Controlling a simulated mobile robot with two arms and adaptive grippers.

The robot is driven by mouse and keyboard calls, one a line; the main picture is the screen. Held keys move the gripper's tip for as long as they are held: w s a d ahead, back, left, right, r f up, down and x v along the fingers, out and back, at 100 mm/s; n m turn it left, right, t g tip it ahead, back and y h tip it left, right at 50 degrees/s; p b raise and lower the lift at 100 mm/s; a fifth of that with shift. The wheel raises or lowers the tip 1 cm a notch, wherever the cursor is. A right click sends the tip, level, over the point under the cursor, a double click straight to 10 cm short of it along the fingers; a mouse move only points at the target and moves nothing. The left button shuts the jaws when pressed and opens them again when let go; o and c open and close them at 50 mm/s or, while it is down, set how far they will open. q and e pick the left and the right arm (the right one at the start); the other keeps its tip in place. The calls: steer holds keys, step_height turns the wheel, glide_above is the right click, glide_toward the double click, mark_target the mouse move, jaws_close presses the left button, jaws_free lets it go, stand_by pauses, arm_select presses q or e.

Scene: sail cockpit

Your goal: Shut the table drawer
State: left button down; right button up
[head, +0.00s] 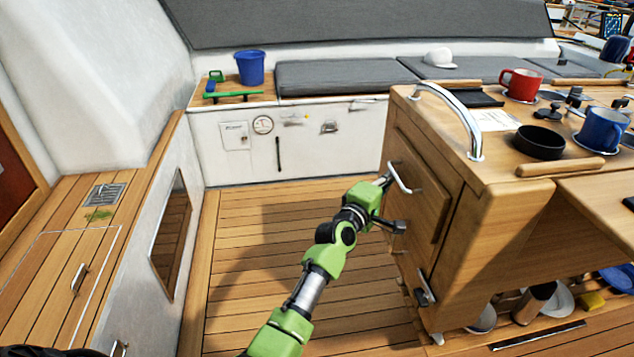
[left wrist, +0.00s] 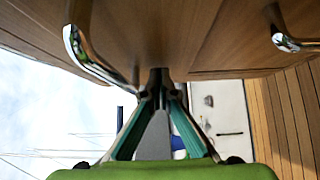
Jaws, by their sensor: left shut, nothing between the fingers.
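The wooden table (head: 470,220) stands at the right, with the drawer front (head: 430,205) on its left end face. A chrome bar handle (head: 402,180) sits on that front; a chrome handle also shows large in the left wrist view (left wrist: 82,55). My left gripper (head: 400,227) is shut and empty, close against the wooden front, just below the handle. In the left wrist view its fingertips (left wrist: 158,78) meet at the wood's edge, beside the handle; I cannot tell if they touch. How far the drawer stands out is unclear. My right gripper is out of view.
A metal latch (head: 424,297) sits low on the table end. Mugs, a black bowl (head: 540,142) and a curved grab rail (head: 452,112) are on top. The plank floor (head: 260,250) left of the table is clear. A bench with a blue bucket (head: 250,68) lies behind.

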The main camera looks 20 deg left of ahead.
arm_select(q)
steer(key=shift+w+d, duration=0.55)
steer(key=shift+d, duration=0.3)
steer(key=shift+w+d+r, duration=0.1)
steer(key=shift+d, duration=0.05)
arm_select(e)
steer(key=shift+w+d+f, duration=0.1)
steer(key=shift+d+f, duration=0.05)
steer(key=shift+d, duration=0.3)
arm_select(q)
steer(key=shift+d, duration=0.1)
